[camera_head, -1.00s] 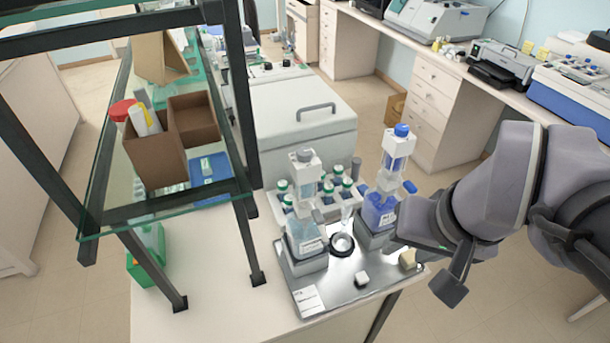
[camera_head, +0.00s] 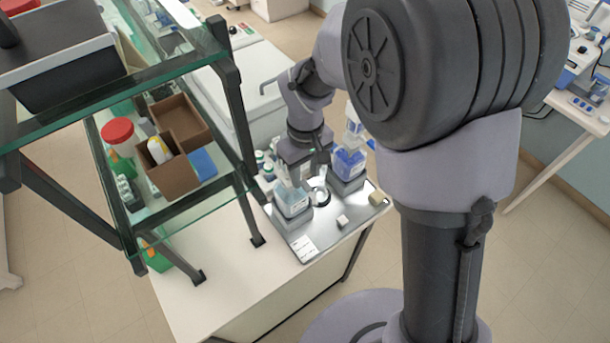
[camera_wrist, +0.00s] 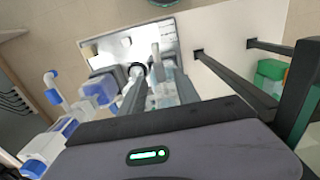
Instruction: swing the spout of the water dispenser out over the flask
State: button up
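The water dispenser (camera_head: 292,201), a clear bottle with pale liquid, stands on the left of a metal tray (camera_head: 308,238). My gripper (camera_head: 300,176) is above it, pointing down and hiding its top and spout. In the wrist view my gripper's (camera_wrist: 162,78) two dark fingers are apart, with the clear dispenser (camera_wrist: 163,97) showing between them; I cannot tell whether they touch it. The small clear flask (camera_head: 318,190) is at the black ring just right of the dispenser, partly hidden. The black ring (camera_wrist: 137,71) also shows in the wrist view.
A blue-liquid dispenser (camera_head: 347,163) stands close on the right of the tray. Green-capped bottles (camera_head: 265,168) are behind on the left. A glass shelf (camera_head: 215,195) with dark posts stands left of the tray. The front of the bench is clear.

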aim_at(305, 184)
jog(key=shift+f, duration=1.55)
grip_shut()
